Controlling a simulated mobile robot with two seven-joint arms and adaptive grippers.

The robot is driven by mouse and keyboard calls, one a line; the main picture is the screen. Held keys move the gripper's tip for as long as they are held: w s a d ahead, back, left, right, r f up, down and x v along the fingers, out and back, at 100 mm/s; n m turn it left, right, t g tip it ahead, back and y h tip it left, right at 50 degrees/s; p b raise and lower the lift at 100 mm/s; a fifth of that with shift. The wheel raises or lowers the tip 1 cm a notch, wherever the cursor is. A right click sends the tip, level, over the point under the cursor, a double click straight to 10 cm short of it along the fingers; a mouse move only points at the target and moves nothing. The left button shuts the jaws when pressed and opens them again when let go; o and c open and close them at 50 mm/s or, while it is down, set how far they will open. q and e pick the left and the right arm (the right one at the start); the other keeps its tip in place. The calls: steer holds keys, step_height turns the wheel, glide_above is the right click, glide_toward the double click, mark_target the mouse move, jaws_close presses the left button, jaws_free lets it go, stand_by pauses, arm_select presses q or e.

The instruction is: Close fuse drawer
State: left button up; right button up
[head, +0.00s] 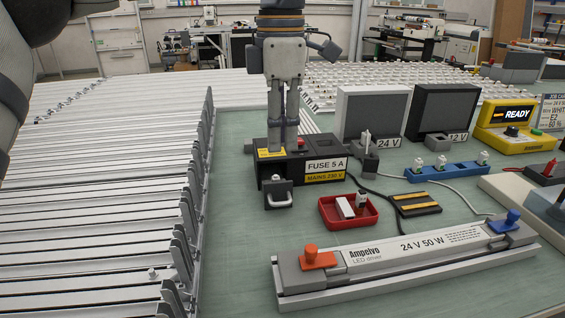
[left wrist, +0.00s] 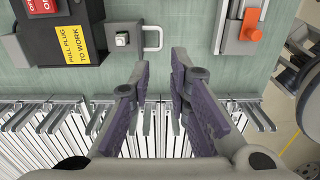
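The fuse box (head: 306,180) is black with a "FUSE 5 A" label and stands on the green bench. Its small drawer (head: 278,187) sticks out at the front, with a metal loop handle. In the left wrist view, the drawer (left wrist: 124,46) projects from the box, holds a small pale square piece, and its handle (left wrist: 156,38) points right. My left gripper (head: 284,148) points down and overlaps the box top in the head view. The left wrist view shows its fingers (left wrist: 161,62) apart and empty, below the handle in the picture. No contact shows. My right gripper is not seen.
A red tray (head: 349,222) and an LED driver (head: 405,252) with orange and blue end pieces lie right of the box. A metal slat rack (head: 100,200) borders the left. Cables run behind the tray. Bare bench (head: 235,225) lies in front of the box.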

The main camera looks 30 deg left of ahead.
mark_target(281, 192)
arm_select(q)
step_height(281, 192, down, 12)
steer(key=shift+s+r, duration=0.1)
stand_by(0.4)
